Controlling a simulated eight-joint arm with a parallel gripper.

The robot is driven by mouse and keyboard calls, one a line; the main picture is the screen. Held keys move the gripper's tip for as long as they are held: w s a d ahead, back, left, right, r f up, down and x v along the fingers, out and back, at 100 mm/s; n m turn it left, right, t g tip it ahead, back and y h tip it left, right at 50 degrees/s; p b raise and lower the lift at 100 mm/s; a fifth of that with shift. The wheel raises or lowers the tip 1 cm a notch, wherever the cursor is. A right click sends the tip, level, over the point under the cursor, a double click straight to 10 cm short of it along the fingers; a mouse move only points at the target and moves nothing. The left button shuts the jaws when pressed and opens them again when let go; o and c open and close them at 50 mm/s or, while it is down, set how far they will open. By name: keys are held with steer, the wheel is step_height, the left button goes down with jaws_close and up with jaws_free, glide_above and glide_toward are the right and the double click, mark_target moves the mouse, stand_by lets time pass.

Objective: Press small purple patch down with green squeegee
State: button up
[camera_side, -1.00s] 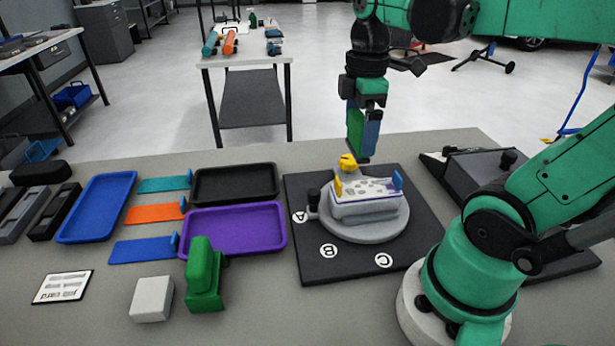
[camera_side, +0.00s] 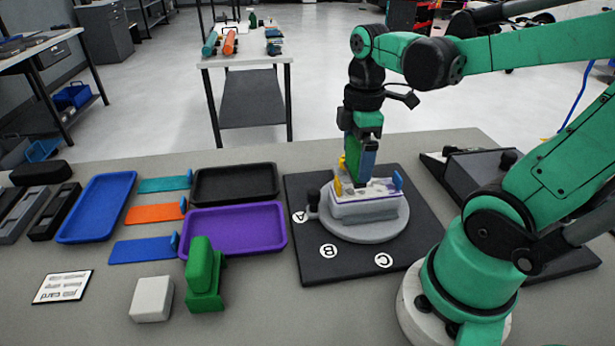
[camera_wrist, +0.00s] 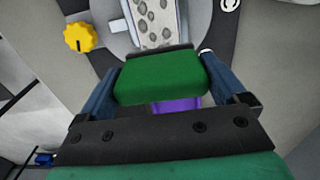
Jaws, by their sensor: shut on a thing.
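My gripper (camera_side: 362,165) is shut on the green squeegee (camera_wrist: 160,80), which sits between its two blue fingers in the wrist view. The squeegee's dark edge is close over the top of the white block (camera_side: 365,211); I cannot tell whether it touches. A purple patch (camera_wrist: 177,104) shows beside the squeegee in the wrist view, partly hidden by the squeegee and gripper. The block has grey spots on top and rests on a round grey turntable (camera_side: 376,236).
The turntable stands on a black board (camera_side: 310,268) marked A, B and C. A yellow knob (camera_wrist: 79,37) and a blue tab (camera_side: 398,180) are near the block. A purple tray (camera_side: 282,238), a green upright object (camera_side: 203,275) and a white block-like piece (camera_side: 152,298) lie to the left.

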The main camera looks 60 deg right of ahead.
steer(key=shift+f, duration=1.35)
steer(key=shift+d+f, duration=0.1)
steer(key=shift+f, duration=0.2)
steer(key=shift+c, duration=0.6)
steer(key=shift+s+d, duration=0.25)
steer(key=shift+c, duration=0.6)
steer(key=shift+s+d, duration=1.35)
steer(key=shift+w+a, duration=1.65)
steer(key=shift+a, duration=0.1)
steer(key=shift+s+d, duration=1.65)
steer(key=shift+d, duration=0.1)
steer(key=shift+w+a, duration=1.7)
steer(key=shift+s+r, duration=0.1)
steer(key=shift+r, duration=4.1)
